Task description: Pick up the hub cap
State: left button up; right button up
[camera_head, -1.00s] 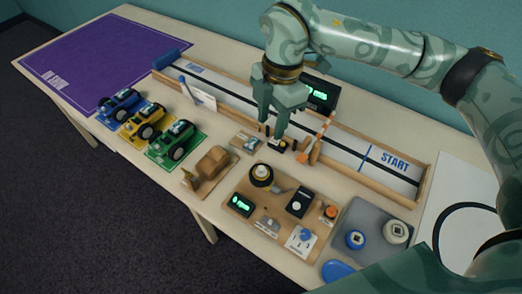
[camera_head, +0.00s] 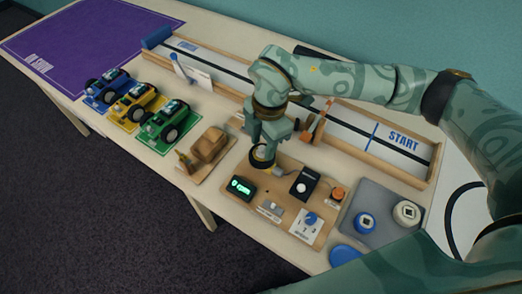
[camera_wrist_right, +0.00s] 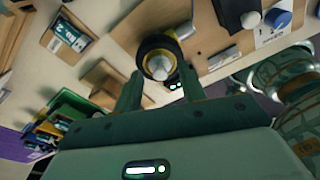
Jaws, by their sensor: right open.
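A dark wheel (camera_head: 262,158) with a yellow rim stands on the wooden test board, partly hidden under my right gripper (camera_head: 266,142) in the head view. In the right wrist view, a pale, pointed hub cap (camera_wrist_right: 160,68) shows at the centre of this dark ring. My right gripper is open and points down over it. Its two fingers lie on either side of the wheel in the wrist view, and nothing is held. Whether the fingers touch it cannot be told. My left gripper is not in view.
The board (camera_head: 286,230) also carries a green display (camera_head: 242,187), a black box (camera_head: 304,184) and a blue knob (camera_head: 310,218). The track (camera_head: 350,130) runs behind. A grey tray (camera_head: 380,232) is at right.

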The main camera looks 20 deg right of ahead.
jog(key=shift+f, duration=0.15)
grip_shut()
